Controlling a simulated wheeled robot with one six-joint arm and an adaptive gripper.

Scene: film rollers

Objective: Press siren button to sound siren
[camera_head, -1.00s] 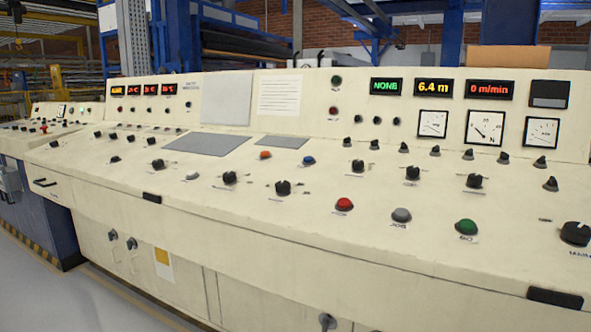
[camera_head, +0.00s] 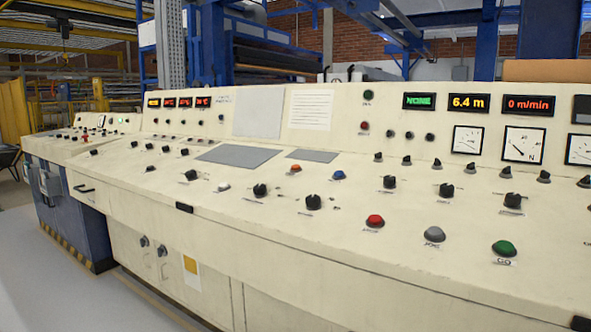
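The cream control console (camera_head: 290,235) runs across the view and carries many buttons and knobs. I cannot tell which button is the siren button, as most labels are too small to read. On the sloped top are a red button (camera_head: 375,221), a grey one (camera_head: 434,233) and a green one (camera_head: 504,248) labelled GO. An orange button (camera_head: 296,168), a blue one (camera_head: 339,174) and a white one (camera_head: 223,187) sit farther left. My gripper is not in view.
The upright panel has lit displays, including one reading NONE (camera_head: 419,101), and white dials (camera_head: 467,139). Cabinet doors with handles (camera_head: 162,252) are below the top. A blue cabinet (camera_head: 70,215) stands at the left end. Grey floor (camera_head: 60,290) is clear at lower left.

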